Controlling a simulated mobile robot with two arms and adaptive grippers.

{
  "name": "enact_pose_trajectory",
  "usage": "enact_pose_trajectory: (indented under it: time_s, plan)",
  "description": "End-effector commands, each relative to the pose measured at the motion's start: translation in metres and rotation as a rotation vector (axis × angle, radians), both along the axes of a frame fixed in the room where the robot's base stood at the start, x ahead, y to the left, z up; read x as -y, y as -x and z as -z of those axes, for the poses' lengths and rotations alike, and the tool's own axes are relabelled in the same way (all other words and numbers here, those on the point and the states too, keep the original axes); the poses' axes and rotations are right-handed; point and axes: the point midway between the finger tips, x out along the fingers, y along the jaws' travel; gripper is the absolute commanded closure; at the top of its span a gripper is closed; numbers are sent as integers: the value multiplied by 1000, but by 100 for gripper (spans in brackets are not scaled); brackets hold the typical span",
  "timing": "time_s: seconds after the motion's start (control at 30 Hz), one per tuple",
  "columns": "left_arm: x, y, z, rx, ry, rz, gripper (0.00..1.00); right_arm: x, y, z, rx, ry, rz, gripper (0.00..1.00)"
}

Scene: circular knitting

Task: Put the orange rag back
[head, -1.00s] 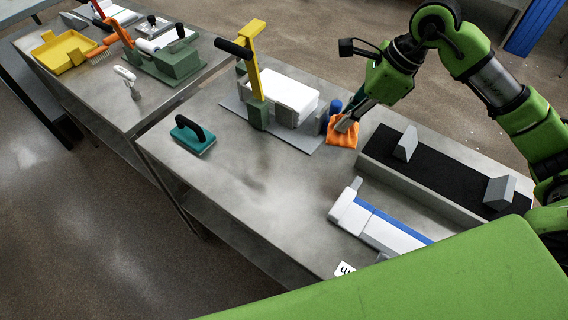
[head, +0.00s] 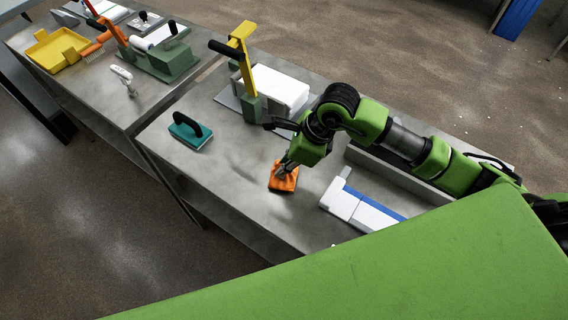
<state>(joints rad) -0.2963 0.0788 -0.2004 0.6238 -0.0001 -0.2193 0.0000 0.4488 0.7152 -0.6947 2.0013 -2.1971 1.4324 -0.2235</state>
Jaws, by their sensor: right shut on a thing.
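The orange rag (head: 283,183) is at the middle of the near metal table, left of the white and blue tool. My right gripper (head: 284,170) reaches down onto it and is shut on it. The rag hangs at or just above the table top; I cannot tell whether it touches. The gripper's fingers are partly hidden by my wrist. My left gripper is not in view.
The near table (head: 238,199) has clear metal around the rag. The white and blue tool (head: 358,208) lies to the right.

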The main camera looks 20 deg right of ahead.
Motion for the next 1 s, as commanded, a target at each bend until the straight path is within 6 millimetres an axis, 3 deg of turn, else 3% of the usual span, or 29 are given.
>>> enact_pose_trajectory:
  time_s: [0.43, 0.5, 0.53, 1.0]
  plan:
    - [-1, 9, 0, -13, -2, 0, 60, 0, 0, 12, 2, -1, -2, 100]
    - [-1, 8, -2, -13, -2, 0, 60, 0, 0, 11, 2, -1, -2, 74]
    - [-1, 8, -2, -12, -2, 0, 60, 0, 0, 11, 1, 0, -2, 73]
    - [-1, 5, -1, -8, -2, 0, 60, 4, 0, 1, 6, 1, -2, 73]
